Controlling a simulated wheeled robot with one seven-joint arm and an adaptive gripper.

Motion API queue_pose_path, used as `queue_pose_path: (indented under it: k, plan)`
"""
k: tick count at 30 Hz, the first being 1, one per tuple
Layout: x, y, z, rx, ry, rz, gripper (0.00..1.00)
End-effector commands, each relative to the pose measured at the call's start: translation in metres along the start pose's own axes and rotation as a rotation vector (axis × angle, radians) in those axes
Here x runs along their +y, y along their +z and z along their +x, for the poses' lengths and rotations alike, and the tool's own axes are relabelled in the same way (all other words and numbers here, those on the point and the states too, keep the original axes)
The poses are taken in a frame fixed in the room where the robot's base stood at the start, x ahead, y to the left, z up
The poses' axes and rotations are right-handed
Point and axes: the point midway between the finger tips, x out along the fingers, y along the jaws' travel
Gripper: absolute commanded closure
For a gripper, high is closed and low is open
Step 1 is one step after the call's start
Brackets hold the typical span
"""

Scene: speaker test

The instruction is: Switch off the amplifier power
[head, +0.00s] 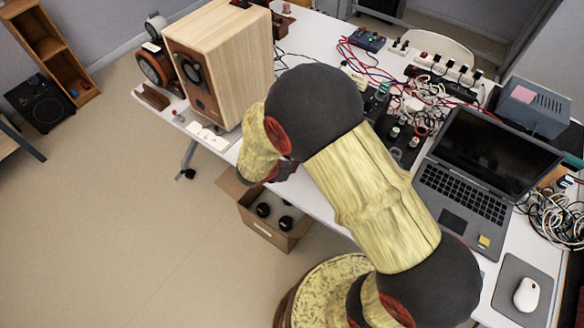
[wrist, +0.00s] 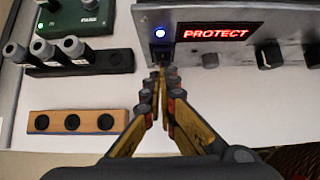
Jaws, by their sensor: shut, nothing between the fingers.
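The amplifier (wrist: 225,50) fills the top right of the wrist view. Its grey front panel has a lit blue light (wrist: 160,33) and a display (wrist: 212,32) with "PROTECT" in red. A small dark switch (wrist: 165,54) sits below the blue light. My gripper (wrist: 164,72) is shut and empty. Its fingertips are right in front of the switch and partly cover it; I cannot tell whether they touch it. In the head view my arm hides the amplifier's front, and I cannot make out the gripper's fingers.
In the wrist view, a wooden block (wrist: 72,122) with dark holes, a black holder (wrist: 95,62) with grey plugs and a green box (wrist: 75,18) lie left. A wooden speaker (head: 225,60) and a laptop (head: 490,160) stand on the white table (head: 320,30).

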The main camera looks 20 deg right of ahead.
Motion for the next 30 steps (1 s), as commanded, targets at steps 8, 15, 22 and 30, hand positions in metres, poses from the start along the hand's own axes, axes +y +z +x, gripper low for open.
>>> queue_pose_path:
  k: [8, 15, 22, 30]
  plan:
    - [0.001, 0.002, -0.001, -0.005, 0.001, 0.002, 1.0]
    - [0.001, 0.008, -0.007, -0.006, 0.001, 0.003, 1.0]
    - [0.001, 0.013, -0.013, -0.006, 0.001, 0.003, 1.0]
    - [0.0, 0.012, -0.012, -0.005, 0.0, 0.002, 1.0]
